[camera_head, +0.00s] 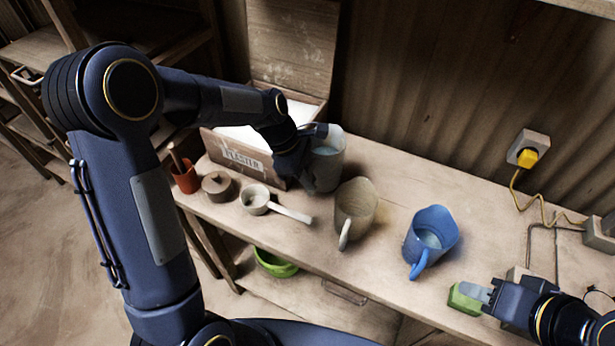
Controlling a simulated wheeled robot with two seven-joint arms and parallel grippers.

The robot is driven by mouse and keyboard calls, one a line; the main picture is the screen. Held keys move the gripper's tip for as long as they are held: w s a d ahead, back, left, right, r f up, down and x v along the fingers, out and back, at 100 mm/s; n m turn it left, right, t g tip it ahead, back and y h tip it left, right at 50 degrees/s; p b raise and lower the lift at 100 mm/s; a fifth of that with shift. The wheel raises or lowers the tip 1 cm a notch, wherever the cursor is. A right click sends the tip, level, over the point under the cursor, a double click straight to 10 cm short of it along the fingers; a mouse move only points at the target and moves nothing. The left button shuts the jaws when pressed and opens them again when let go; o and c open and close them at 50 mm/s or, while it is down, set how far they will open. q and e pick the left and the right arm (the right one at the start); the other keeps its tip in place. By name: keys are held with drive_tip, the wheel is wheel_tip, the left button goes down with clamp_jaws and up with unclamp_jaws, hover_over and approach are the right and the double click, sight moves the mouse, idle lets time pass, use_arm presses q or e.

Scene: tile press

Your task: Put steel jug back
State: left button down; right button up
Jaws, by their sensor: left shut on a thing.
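The steel jug (328,168) is grey and stands near the back of the workbench, just right of the plaster box. My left gripper (306,146) is shut on its upper left side, and my arm hides part of that side. I cannot tell whether the jug's base touches the bench. My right gripper (478,293) is at the lower right, at a green block (464,299) on the bench's front edge. I cannot tell whether its fingers are closed on the block.
An open wooden box (249,158) labelled plaster holds white powder. A beige jug (355,206) and a blue jug (430,236) stand to the right. Bench is clear behind the blue jug.

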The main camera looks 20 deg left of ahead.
use_arm(q)
drive_tip(key=shift+f, duration=0.35)
drive_tip(key=c, duration=1.5)
unclamp_jaws()
